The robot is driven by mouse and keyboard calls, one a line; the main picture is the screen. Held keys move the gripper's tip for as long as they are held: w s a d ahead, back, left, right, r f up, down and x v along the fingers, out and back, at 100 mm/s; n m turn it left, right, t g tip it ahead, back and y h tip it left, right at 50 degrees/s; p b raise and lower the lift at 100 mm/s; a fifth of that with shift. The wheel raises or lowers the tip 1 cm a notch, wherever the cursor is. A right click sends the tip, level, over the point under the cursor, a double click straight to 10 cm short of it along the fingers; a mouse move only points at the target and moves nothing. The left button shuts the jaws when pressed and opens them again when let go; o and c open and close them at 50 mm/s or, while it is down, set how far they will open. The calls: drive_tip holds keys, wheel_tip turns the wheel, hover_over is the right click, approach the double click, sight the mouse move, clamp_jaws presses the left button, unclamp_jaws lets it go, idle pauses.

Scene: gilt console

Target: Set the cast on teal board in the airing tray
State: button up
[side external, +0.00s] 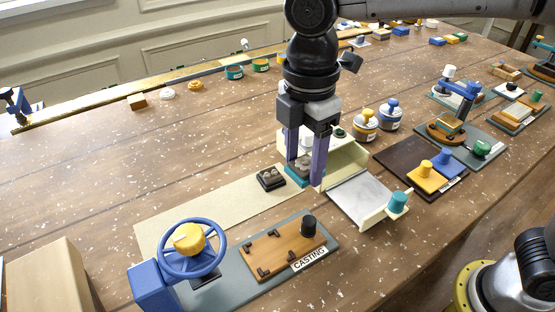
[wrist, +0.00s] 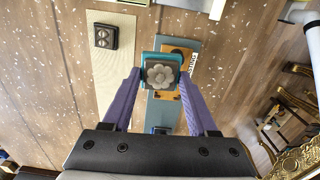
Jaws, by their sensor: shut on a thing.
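My gripper (side external: 305,174) points down with its purple fingers shut on a small teal board (side external: 295,176). In the wrist view the fingertips (wrist: 160,78) grip the teal board (wrist: 147,58) at its left and right sides. A grey flower-shaped cast (wrist: 162,76) lies on top of it. A long flat cream strip (side external: 190,213), perhaps the airing tray, lies to the left of the gripper and also shows in the wrist view (wrist: 112,80). A dark board (side external: 271,179) with two round grey pieces sits on its right end. I cannot tell the gap under the teal board.
A grey casting station (side external: 265,283) with an orange plate, a black knob and a blue handwheel (side external: 192,248) stands in front. A cream open box (side external: 345,162) with a pale slab and teal knob is close at right. The cream strip's left part is bare.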

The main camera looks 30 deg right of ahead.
drive_tip(key=shift+s+d+r, duration=0.2)
drive_tip(key=shift+s+d, duration=0.1)
drive_tip(key=shift+s, duration=0.1)
drive_tip(key=shift+f, duration=0.1)
drive_tip(key=d+f+n, duration=0.1)
drive_tip(key=d+f, duration=0.2)
drive_tip(key=d, duration=0.2)
drive_tip(key=m, duration=0.2)
hover_over(362, 197)
wheel_tip(362, 197, down, 4)
drive_tip(key=shift+r, duration=0.1)
drive_tip(key=shift+f, duration=2.3)
drive_tip(key=shift+f, duration=0.15)
drive_tip(key=o, duration=1.4)
drive_tip(key=shift+c, duration=0.2)
